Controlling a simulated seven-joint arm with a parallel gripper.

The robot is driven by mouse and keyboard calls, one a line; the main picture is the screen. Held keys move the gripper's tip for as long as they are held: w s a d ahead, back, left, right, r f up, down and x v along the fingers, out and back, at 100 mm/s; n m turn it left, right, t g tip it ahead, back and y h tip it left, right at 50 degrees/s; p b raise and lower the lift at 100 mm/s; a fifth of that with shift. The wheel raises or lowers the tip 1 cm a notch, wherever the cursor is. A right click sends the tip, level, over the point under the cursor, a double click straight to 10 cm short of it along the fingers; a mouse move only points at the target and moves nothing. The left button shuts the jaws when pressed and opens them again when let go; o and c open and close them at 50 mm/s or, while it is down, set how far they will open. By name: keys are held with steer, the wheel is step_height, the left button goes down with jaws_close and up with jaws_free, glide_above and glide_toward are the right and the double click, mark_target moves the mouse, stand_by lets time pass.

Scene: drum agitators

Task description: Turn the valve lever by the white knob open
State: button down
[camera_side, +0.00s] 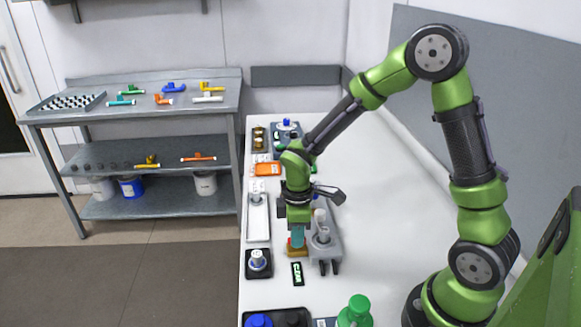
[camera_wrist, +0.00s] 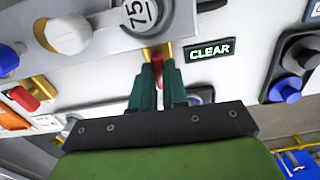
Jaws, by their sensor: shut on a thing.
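My gripper (camera_wrist: 158,78) points down at the bench, with its teal fingers closed on a small red lever (camera_wrist: 161,72) at a brass-coloured fitting (camera_wrist: 147,53). The fingers hide most of the lever, so its angle cannot be told. In the side view my gripper (camera_side: 297,238) stands low over the brass-coloured block (camera_side: 297,253). A white knob (camera_wrist: 68,34) sits on a grey plate close by, up and left of my fingers in the wrist view. A dial marked 75 (camera_wrist: 142,14) is on the same plate.
A green-lit CLEAR sign (camera_wrist: 210,50) lies right beside the fitting. Another brass-coloured fitting with a red part (camera_wrist: 24,98) is at left. A black base with a knob (camera_side: 258,262) stands left of my gripper. The bench (camera_side: 375,215) is largely bare at right.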

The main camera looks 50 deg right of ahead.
steer(key=shift+r+n, duration=0.1)
steer(key=shift+n, duration=0.2)
stand_by(0.4)
steer(key=c, duration=1.4)
jaws_free()
step_height(320, 180, up, 17)
steer(key=shift+f, duration=0.1)
steer(key=s+r+m+t, duration=0.1)
steer(key=s+m+t, duration=0.1)
steer(key=s+m, duration=0.2)
steer(key=s+a+r+m+t+y, duration=0.1)
steer(key=s+r+m+t, duration=0.1)
steer(key=s+m, duration=0.2)
steer(key=s+r+m+t+y, duration=0.1)
steer(key=s+m+t, duration=0.2)
steer(key=m, duration=0.2)
steer(key=shift+s+a+r, duration=0.15)
steer(key=shift+s, duration=0.25)
